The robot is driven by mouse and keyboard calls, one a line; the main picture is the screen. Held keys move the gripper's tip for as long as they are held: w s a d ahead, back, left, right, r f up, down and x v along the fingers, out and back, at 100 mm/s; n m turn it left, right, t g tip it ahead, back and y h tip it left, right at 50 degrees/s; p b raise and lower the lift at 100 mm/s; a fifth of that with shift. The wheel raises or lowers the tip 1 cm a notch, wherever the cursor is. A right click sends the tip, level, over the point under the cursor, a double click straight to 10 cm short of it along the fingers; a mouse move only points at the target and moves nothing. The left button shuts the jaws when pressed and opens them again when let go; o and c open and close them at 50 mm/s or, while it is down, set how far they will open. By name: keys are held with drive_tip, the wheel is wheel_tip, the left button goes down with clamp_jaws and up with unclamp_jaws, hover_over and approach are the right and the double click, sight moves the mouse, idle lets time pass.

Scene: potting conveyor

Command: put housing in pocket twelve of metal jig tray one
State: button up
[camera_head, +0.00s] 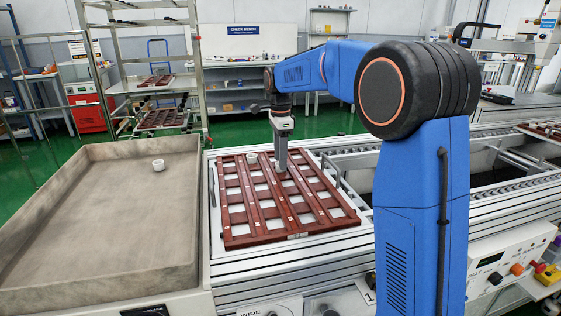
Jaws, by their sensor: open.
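The jig tray (291,237) is a reddish-brown grid of open pockets lying on a white plate on the conveyor. One white ring-shaped housing (252,157) stands at the tray's far edge, left of my gripper. Another white housing (158,165) stands alone in the large grey bin at the left. My gripper (282,168) points down over the far middle part of the jig tray. Its fingertips are small in this view, and no housing shows between them. I cannot read any pocket numbers.
The grey bin (100,290) has raised walls beside the conveyor. A wire rack (197,60) with more brown trays stands behind. A control panel (510,270) with coloured knobs is at the lower right. Another brown tray (543,131) lies at the far right. Most of the bin floor is bare.

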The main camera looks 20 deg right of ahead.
wheel_tip(320, 180, up, 10)
drive_tip(key=shift+r, duration=0.25)
idle(0.4)
